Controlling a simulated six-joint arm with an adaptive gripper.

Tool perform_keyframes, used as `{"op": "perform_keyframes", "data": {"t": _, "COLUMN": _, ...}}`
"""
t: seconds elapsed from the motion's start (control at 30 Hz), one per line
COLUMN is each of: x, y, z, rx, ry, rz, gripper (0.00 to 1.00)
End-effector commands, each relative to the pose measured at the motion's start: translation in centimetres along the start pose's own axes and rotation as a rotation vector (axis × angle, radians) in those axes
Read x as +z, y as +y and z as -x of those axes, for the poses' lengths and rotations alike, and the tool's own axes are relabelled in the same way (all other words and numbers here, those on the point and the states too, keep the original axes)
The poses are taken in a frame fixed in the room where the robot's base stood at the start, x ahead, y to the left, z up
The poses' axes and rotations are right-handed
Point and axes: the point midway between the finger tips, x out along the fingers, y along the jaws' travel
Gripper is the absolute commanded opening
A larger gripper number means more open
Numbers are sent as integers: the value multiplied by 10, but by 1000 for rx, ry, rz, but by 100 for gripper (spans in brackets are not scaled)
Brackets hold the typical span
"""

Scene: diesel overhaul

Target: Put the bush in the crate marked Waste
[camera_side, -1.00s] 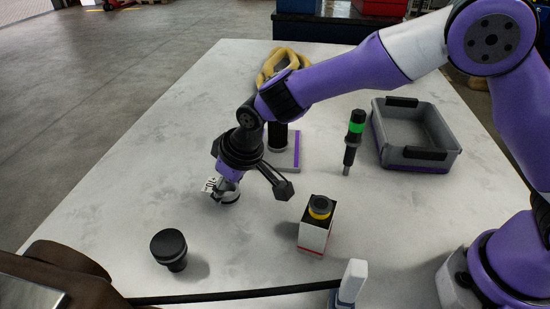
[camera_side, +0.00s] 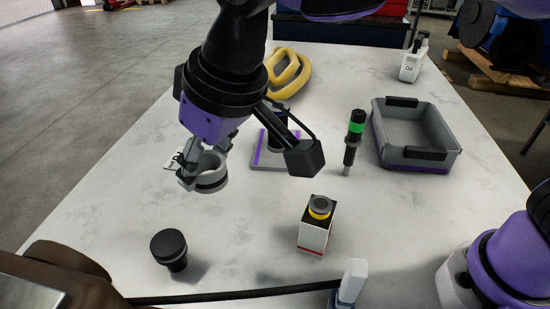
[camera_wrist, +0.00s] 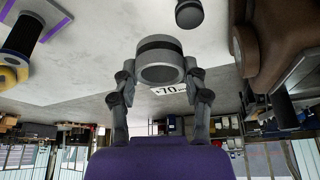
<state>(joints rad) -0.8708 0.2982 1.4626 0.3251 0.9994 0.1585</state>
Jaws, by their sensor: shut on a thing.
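The bush (camera_side: 209,181) is a short grey ring with a black band. My gripper (camera_side: 203,163) is shut on it and holds it above the table at the left of the side view. In the wrist view the bush (camera_wrist: 160,66) sits between the two fingers (camera_wrist: 160,78). A small white tag (camera_wrist: 168,90) with partly readable print, "70", hangs by it. An open grey crate (camera_side: 448,157) with a purple strip along its base stands on the right of the table, apart from my gripper. It looks empty, and I cannot read any marking on it.
A white-and-black box (camera_side: 313,237) with a yellow-banded ring on top and a black knob-like part (camera_side: 170,250) stand in front. A purple-edged plate (camera_side: 262,158) and a yellow coil (camera_side: 290,77) lie behind.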

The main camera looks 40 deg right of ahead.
Motion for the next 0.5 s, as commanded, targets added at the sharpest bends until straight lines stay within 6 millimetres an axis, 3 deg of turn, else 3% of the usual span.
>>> {"op": "perform_keyframes", "data": {"t": 0.07, "x": -8, "y": -1, "z": 18, "rx": -4, "ry": 3, "rz": -2, "gripper": 11}}
{"op": "perform_keyframes", "data": {"t": 0.3, "x": -18, "y": 1, "z": 43, "rx": 0, "ry": -2, "rz": -6, "gripper": 11}}
{"op": "perform_keyframes", "data": {"t": 0.5, "x": -20, "y": 43, "z": 41, "rx": 56, "ry": -6, "rz": -142, "gripper": 11}}
